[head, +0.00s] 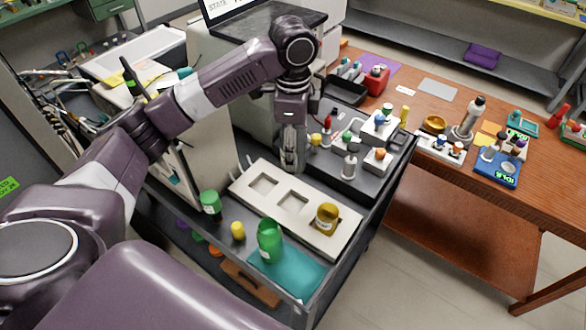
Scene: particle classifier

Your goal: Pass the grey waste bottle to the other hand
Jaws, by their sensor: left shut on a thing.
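My left gripper (290,140) points down over the left back part of the cart, beside the pale tray. It is shut on a grey thing that looks like the grey waste bottle (291,156). The fingers hide much of it, and I cannot tell whether its bottom touches the cart top. My right gripper is not in view.
The dark cart carries a pale tray (260,205) with square recesses, an amber jar (326,217), green bottles (269,240), a yellow vial (238,230) and a teal mat (300,275). A small grey bottle (349,165) stands right of my gripper. A cluttered wooden table (430,170) is at right.

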